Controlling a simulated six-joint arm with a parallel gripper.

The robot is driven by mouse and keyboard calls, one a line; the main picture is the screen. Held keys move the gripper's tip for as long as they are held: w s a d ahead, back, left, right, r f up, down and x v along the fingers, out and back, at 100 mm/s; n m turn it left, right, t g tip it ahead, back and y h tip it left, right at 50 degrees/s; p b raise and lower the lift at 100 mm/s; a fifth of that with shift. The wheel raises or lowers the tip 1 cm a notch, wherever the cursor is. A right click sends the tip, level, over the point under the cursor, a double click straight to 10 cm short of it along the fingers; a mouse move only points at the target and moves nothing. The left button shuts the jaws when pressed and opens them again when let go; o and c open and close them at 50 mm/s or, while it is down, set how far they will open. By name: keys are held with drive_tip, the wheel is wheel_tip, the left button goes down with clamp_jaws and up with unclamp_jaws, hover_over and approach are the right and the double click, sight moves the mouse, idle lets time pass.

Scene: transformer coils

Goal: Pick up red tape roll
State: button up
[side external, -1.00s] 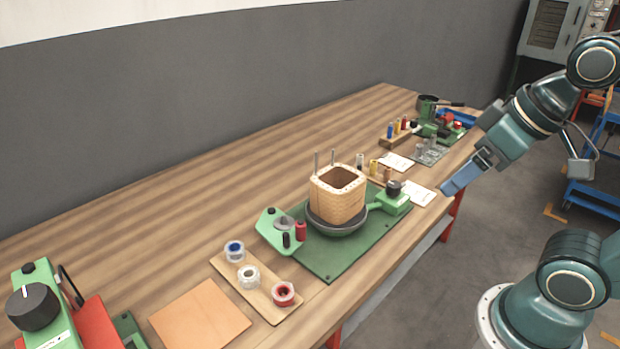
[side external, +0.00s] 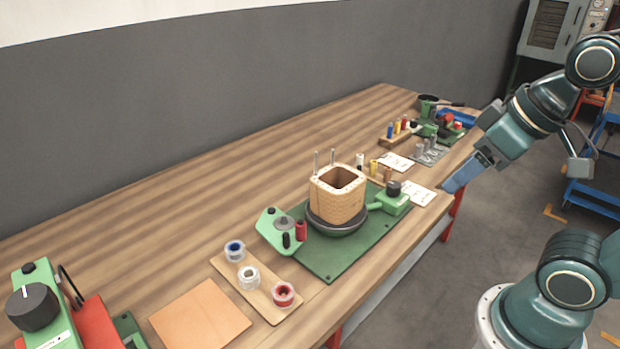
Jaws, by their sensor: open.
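The red tape roll (side external: 284,294) sits at the front end of a wooden tray (side external: 265,301). A white roll (side external: 249,277) and a blue roll (side external: 235,250) sit behind it on the same tray. My gripper (side external: 450,188) has blue fingers and is at the right, over the table's front edge. It is far from the red roll and touches nothing that I can see. It is open and empty, though the gap between its fingers is hard to see from this side.
A square wooden coil form (side external: 338,203) stands in a dark dish on a green plate (side external: 325,270), between my gripper and the rolls. A tan sheet (side external: 200,318) lies left of the tray. Small tools and spools crowd the far end. The table's back half is clear.

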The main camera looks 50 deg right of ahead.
drive_tip(key=n+g, duration=0.6)
drive_tip(key=n, duration=1.6)
hover_over(281, 289)
drive_tip(key=s+a, duration=0.1)
wheel_tip(281, 289, down, 14)
drive_tip(key=shift+s+f, duration=0.1)
drive_tip(key=shift+f, duration=4.15)
drive_tip(key=shift+f, duration=2.6)
